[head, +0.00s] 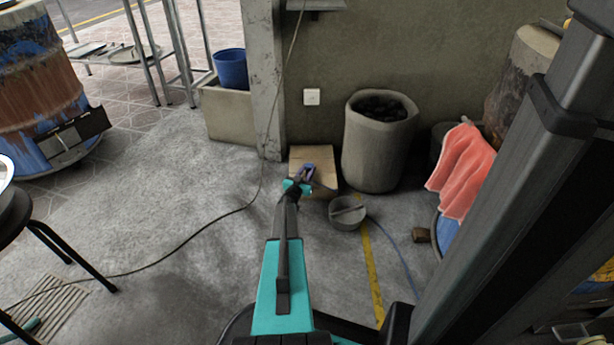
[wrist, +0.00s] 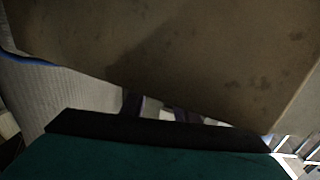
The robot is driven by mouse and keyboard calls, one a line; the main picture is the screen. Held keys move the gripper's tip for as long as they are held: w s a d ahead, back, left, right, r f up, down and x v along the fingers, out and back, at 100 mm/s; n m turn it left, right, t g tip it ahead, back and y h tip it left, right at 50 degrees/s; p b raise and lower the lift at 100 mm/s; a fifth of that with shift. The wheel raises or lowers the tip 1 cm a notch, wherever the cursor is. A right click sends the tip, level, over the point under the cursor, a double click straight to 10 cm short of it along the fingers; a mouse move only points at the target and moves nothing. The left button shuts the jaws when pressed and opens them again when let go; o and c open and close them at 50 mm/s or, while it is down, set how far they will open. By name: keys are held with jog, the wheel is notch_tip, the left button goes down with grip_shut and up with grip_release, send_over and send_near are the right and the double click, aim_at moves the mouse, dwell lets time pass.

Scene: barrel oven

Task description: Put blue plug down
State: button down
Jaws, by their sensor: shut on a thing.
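My gripper (head: 307,177) is at the end of my outstretched arm, above a light brown box (head: 312,155) by the wall. It is shut on a small dark blue thing (head: 309,169), which looks like the blue plug. The plug is held over the box top; whether it touches the box I cannot tell.
A grey bucket (head: 347,216) stands right of the box, with a blue cable (head: 397,252) running from near it. A large grey bin (head: 375,150) is behind. A white wall socket (head: 312,97) is above. A black cable (head: 195,232) crosses the open floor on the left.

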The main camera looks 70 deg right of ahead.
jog(key=shift+f, duration=0.45)
jog(key=shift+f, duration=0.65)
jog(key=c, duration=1.4)
grip_release()
jog(key=shift+d+f+b, duration=0.1)
jog(key=shift+f+b, duration=0.1)
jog(key=shift+b, duration=0.1)
jog(key=shift+r, duration=0.35)
jog(key=shift+a+r, duration=0.15)
jog(key=shift+a, duration=0.1)
jog(key=a+p, duration=0.1)
jog(key=a, duration=0.3)
jog(key=a+p, duration=0.2)
jog(key=a, duration=0.2)
jog(key=a+p, duration=0.1)
jog(key=a, duration=0.2)
jog(key=shift+w+a+r+p, duration=0.15)
jog(key=shift+a+r+p, duration=0.15)
jog(key=shift+a, duration=0.1)
